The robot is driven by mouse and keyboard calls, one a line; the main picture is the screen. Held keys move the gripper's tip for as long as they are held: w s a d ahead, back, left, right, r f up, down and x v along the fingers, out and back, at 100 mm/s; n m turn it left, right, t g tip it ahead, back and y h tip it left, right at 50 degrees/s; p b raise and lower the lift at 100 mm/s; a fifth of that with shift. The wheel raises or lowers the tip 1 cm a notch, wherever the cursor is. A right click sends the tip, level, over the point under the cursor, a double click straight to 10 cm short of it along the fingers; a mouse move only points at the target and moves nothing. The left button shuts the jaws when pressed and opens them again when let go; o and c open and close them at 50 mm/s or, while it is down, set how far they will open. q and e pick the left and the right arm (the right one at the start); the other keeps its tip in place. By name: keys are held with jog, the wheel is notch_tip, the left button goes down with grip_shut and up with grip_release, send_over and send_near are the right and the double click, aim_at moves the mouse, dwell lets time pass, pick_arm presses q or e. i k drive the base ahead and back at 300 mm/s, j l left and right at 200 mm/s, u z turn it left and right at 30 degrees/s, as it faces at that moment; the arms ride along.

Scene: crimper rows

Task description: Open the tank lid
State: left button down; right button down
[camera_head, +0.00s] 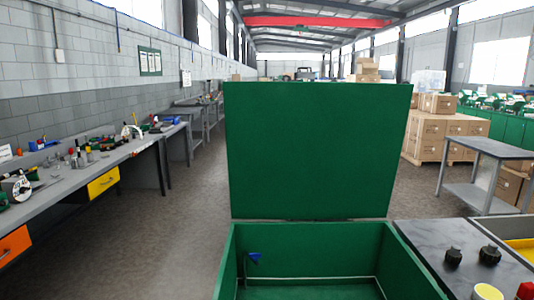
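The green tank (410,262) stands right in front of me at the bottom middle of the head view. Its green lid (315,150) stands upright at the tank's far edge, so the tank is open. I see inside it: green walls, a pale line along the lower far wall, and a small blue piece (254,258) at the left of the far wall. The tank's near side is cut off by the frame. Neither of my grippers shows in this view.
A dark-topped machine surface (430,240) with black knobs (488,255) and a yellow button (487,292) adjoins the tank on the right. A workbench (60,180) with tools runs along the left wall. A grey table (490,149) and stacked boxes stand at right. The floor (180,230) left of the tank is clear.

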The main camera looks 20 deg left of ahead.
aim_at(295, 150)
jog(key=i+j, duration=0.1)
jog(key=j, duration=0.35)
jog(key=i+j, duration=0.15)
jog(key=j, duration=0.3)
jog(key=i+j, duration=0.1)
jog(key=j, duration=0.4)
jog(key=i+j, duration=0.1)
jog(key=j, duration=0.35)
jog(key=i+j, duration=0.15)
jog(key=j, duration=0.3)
jog(key=i+j, duration=0.1)
jog(key=j, duration=0.35)
jog(key=i+j, duration=0.1)
jog(key=j, duration=0.35)
jog(key=i+j, duration=0.15)
jog(key=j, duration=0.35)
